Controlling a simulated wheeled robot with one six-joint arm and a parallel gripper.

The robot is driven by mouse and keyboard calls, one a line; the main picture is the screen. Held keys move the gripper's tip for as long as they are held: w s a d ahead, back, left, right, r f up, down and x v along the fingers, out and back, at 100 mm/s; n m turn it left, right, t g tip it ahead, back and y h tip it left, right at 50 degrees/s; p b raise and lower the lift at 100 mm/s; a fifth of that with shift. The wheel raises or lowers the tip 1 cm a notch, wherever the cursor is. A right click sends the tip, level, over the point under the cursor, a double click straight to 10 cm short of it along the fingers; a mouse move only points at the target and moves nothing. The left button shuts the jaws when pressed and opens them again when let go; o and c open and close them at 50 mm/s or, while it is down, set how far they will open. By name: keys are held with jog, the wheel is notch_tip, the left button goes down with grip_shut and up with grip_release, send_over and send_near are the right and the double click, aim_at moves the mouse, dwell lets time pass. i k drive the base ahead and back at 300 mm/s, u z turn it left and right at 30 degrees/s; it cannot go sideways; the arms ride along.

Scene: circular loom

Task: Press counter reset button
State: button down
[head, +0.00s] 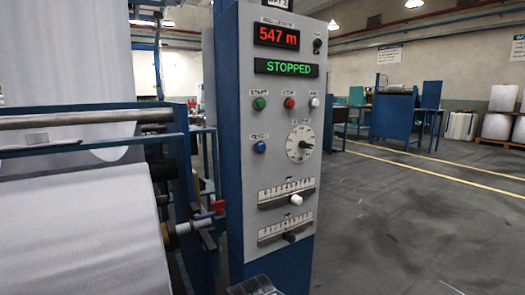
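A grey control panel (275,215) on a blue post stands in the middle of the head view. A red display (277,35) at its top reads 547 m, and a green display (286,68) below reads STOPPED. The blue button (259,147) sits at the panel's left, under a small label that appears to read RESET. Nothing covers it. A dark rounded part (256,286), seemingly of my arm, shows at the bottom edge, below and apart from the button. My gripper's fingers cannot be made out.
Around the blue button are a green button (259,104), a red button (289,103), a white button (314,102), a dial (300,144) and two sliders. A white fabric roll (85,235) and a red-handled part (218,207) stand left. Open floor (400,220) lies right.

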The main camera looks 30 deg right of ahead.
aim_at(261, 147)
jog(key=u, duration=1.45)
jog(key=k, duration=1.05)
jog(key=z, duration=1.05)
jog(key=i, duration=0.5)
